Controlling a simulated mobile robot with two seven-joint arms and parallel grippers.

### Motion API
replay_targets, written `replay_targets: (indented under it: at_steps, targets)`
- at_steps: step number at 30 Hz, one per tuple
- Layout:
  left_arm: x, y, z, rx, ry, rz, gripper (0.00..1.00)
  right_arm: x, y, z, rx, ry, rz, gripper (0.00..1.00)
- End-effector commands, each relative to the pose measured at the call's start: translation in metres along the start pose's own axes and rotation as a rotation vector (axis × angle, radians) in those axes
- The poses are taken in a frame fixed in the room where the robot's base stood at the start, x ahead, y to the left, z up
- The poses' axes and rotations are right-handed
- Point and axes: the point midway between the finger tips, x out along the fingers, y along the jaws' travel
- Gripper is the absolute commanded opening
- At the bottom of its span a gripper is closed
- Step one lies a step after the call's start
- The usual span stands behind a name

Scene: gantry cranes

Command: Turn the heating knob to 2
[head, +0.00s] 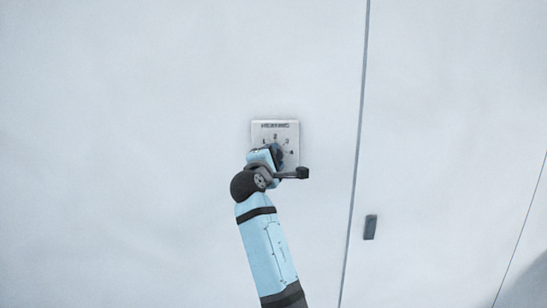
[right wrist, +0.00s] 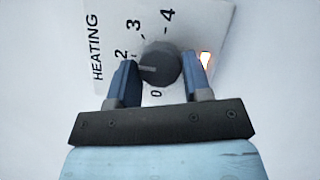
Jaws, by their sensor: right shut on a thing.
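The heating knob (right wrist: 162,62) is a dark round knob on a white plate (head: 262,128) marked HEATING, fixed to a pale wall. My right gripper (head: 277,154) is at the plate, and its fingers (right wrist: 162,80) are shut on the knob, one on each side. In the right wrist view the plate appears turned, with 2, 3, 4 and 0 readable. The 1 is hidden there, but shows in the head view. The knob's light pointer line points left and slightly down, a little to the 0 side of the 2. My left gripper is out of view.
A dark handle (head: 370,227) sits on a wall panel to the right, past a vertical seam (head: 357,150). The wall around the plate is bare.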

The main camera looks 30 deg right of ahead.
Motion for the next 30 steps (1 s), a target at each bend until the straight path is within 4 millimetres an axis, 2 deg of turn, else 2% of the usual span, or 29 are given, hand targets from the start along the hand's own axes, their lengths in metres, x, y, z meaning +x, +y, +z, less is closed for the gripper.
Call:
replay_targets:
  at_steps: [18, 19, 21, 22, 30]
  targets:
    - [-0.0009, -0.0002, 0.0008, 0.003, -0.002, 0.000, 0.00, 0.0000, -0.0001, -0.0002, 0.038, 0.001, -0.016, 0.21]
    - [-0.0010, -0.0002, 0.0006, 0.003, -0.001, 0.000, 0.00, 0.0000, -0.0001, -0.0002, 0.038, 0.001, -0.016, 0.50]
    - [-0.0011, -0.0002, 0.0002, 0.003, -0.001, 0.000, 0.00, 0.0000, -0.0001, -0.0002, 0.038, 0.001, -0.016, 0.66]
    - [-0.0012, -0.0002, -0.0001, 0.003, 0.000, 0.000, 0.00, 0.0000, -0.0001, -0.0002, 0.038, 0.001, -0.016, 0.71]
    - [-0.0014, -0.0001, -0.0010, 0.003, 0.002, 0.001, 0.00, -0.0007, 0.0000, -0.0001, 0.038, 0.001, -0.016, 0.71]
